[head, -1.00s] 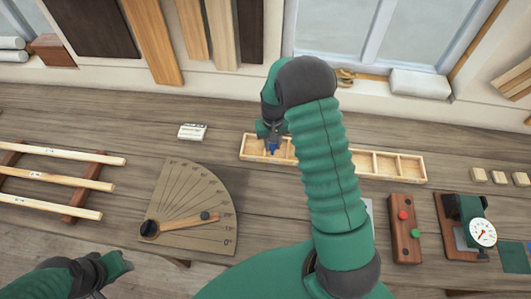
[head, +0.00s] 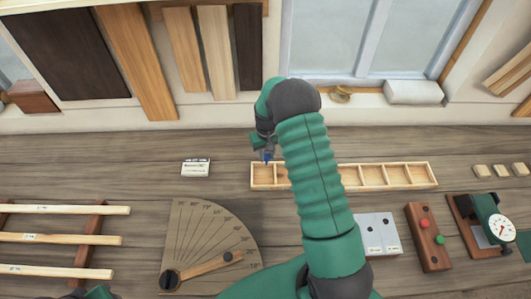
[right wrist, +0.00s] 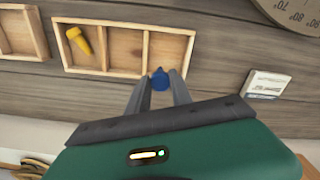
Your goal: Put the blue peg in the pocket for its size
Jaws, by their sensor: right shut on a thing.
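The blue peg (head: 267,157) is held in my right gripper (head: 266,151), which is shut on it. In the right wrist view the blue peg (right wrist: 160,79) shows between the fingertips. It appears above the rear rim of the leftmost compartment of a shallow wooden tray (head: 253,176); its height is hard to judge. In the right wrist view this tray (right wrist: 120,75) has a yellow peg (right wrist: 78,40) lying tilted in one compartment; the two others look empty. My right arm hides part of the tray in the head view.
More wooden compartments (head: 400,187) continue right of my arm and look empty. A white label block (head: 196,168) stands left of the tray. A protractor board (head: 200,240), a grey plate (head: 378,232), a button box (head: 428,237) and a dial gauge (head: 490,220) lie nearer.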

